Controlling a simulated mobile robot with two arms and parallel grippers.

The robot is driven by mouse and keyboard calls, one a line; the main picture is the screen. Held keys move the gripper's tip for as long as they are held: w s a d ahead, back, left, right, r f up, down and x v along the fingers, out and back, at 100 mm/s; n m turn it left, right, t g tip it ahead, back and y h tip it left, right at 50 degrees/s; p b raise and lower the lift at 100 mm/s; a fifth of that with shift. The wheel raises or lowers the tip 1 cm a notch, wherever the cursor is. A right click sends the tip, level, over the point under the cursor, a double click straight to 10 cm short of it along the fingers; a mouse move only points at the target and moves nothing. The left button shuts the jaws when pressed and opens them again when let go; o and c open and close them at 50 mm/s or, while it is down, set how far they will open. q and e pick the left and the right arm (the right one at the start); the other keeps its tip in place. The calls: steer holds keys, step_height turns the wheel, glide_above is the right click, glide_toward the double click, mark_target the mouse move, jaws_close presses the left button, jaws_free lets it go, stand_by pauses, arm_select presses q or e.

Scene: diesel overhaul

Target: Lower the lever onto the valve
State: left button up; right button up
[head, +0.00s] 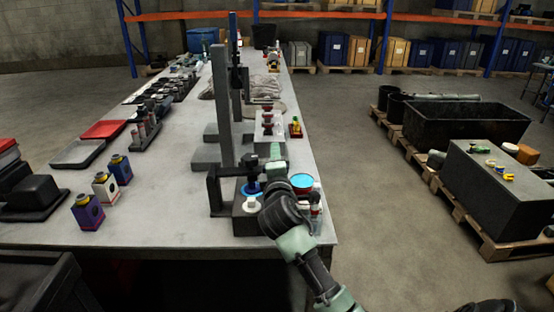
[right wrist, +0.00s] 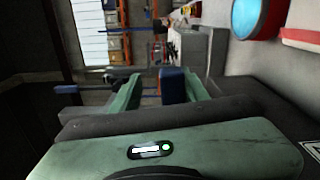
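The fixture base (head: 244,226) stands at the near right of the bench, with a tall dark upright bar (head: 222,110) at its left side. A short black arm (head: 228,172) reaches right from it to a black knobbed part over a blue ring (head: 250,188). A white ring (head: 252,205) lies just in front. I cannot tell which part is the lever, and the valve is not clearly visible. My right gripper (head: 275,152) is just right of the black part. In the right wrist view its green fingers (right wrist: 160,88) are apart, with a dark blue shape visible between them. My left gripper is not in view.
A red can with a cyan top (head: 302,182) stands close to the right of my right gripper; it also shows in the right wrist view (right wrist: 250,15). Several small coloured bottles (head: 105,186) and trays (head: 78,153) stand on the left. Clear bench (head: 165,215) lies between.

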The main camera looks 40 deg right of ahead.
steer(key=shift+r, duration=0.1)
steer(key=v, duration=0.7)
steer(key=shift+s+a+b, duration=0.25)
steer(key=shift+s+b, duration=0.1)
steer(key=shift+b, duration=0.05)
stand_by(0.3)
